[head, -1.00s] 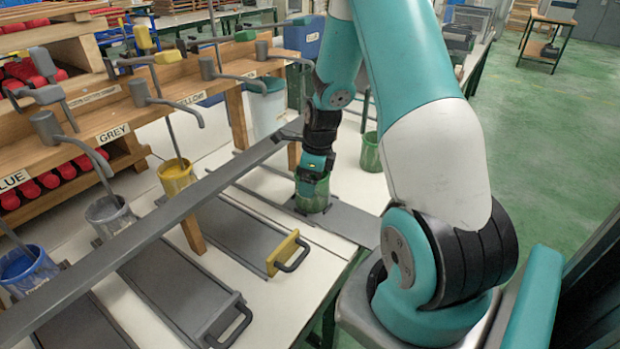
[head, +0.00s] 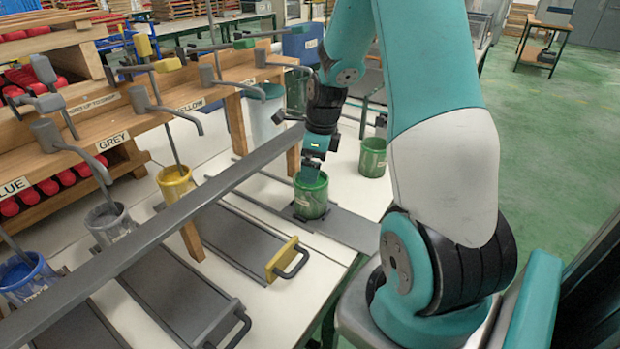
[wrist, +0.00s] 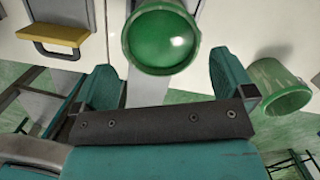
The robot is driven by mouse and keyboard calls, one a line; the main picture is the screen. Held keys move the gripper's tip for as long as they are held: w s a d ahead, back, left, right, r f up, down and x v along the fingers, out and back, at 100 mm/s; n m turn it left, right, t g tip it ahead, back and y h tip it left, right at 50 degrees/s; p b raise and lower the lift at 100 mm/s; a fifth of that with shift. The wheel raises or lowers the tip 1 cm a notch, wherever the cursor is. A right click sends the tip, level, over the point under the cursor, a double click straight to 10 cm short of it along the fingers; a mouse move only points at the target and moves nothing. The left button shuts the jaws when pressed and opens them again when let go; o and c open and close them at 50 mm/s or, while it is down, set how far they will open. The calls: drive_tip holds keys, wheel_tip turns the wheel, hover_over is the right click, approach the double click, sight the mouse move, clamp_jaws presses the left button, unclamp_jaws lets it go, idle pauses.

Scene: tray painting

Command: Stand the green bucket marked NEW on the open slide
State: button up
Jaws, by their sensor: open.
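A green bucket (head: 311,196) stands upright on the grey slide (head: 352,228), which extends to the right at the table edge. My gripper (head: 312,168) is open just above this bucket's rim. In the wrist view the bucket (wrist: 161,38) lies just beyond my gripper's fingertips (wrist: 163,66), apart from them, and its inside is bright green. A second, duller green bucket (head: 373,157) stands to the right on the white table; it also shows in the wrist view (wrist: 280,86). No marking is readable on either green bucket.
A wooden rack with grey levers (head: 152,100) and colour labels runs along the left. Yellow (head: 176,184), grey (head: 110,224) and blue (head: 27,279) buckets stand below it. A long grey bar (head: 165,222) crosses in front. A yellow-handled tray (head: 285,259) lies left of the slide.

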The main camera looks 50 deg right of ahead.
wheel_tip(320, 180, up, 5)
drive_tip(key=s+a+r+n+y, duration=0.1)
drive_tip(key=a+r+n, duration=0.2)
drive_tip(key=a+n, duration=0.55)
drive_tip(key=s+a+r+n+y, duration=0.15)
drive_tip(key=a+r+n, duration=0.25)
drive_tip(key=a+n, duration=0.5)
drive_tip(key=s+a+r+n, duration=0.1)
drive_tip(key=s+a+n, duration=0.6)
drive_tip(key=n, duration=0.3)
drive_tip(key=s+a+r+n+g, duration=0.1)
drive_tip(key=s+a+r+n, duration=0.1)
drive_tip(key=s+a+n, duration=0.5)
drive_tip(key=a+n+y, duration=0.1)
drive_tip(key=n, duration=0.1)
drive_tip(key=shift+s+a+r+n+g, duration=0.25)
drive_tip(key=shift+s+r+n+g, duration=0.05)
drive_tip(key=shift+n, duration=0.05)
